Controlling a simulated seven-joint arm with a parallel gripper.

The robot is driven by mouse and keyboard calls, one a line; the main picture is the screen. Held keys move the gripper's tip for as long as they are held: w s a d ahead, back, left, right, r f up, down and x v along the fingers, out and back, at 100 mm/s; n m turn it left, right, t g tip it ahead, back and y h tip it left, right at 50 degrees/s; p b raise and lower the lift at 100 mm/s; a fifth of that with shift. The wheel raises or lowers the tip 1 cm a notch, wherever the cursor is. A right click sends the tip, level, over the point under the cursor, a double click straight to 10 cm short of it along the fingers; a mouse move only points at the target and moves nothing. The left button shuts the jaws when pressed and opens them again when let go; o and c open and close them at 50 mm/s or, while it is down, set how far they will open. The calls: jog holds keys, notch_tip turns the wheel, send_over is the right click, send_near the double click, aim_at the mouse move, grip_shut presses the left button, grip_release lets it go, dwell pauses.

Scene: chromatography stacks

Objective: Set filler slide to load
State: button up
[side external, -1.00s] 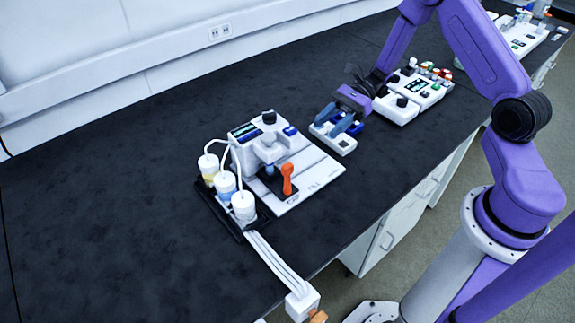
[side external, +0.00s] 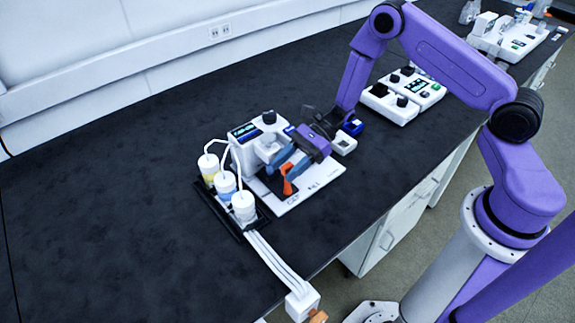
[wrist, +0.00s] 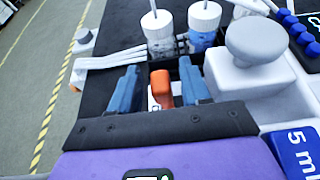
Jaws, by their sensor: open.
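The filler (side external: 320,186) is a white unit on the dark bench, with a small screen and lettering on its base. Its orange slide handle (side external: 287,186) stands up from a dark slot area on the base. The handle also shows in the wrist view (wrist: 160,84). My gripper (side external: 283,171) is open just over the handle. In the wrist view my gripper (wrist: 158,76) has one blue finger on each side of the handle, with gaps visible between. The load mark cannot be made out, and my gripper partly covers the slot.
Three white-capped bottles (side external: 243,207) with tubes stand left of the filler. A grey rounded knob (wrist: 255,42) sits close to my right finger in the wrist view. A small white block (side external: 343,143) and other white devices (side external: 392,103) stand to the right. The left bench is clear.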

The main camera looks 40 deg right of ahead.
jog(key=shift+a, duration=0.15)
grip_shut()
jog(key=d, duration=1.5)
jog(key=shift+d, duration=0.35)
grip_release()
jog(key=shift+d, duration=0.15)
jog(key=v, duration=1.7)
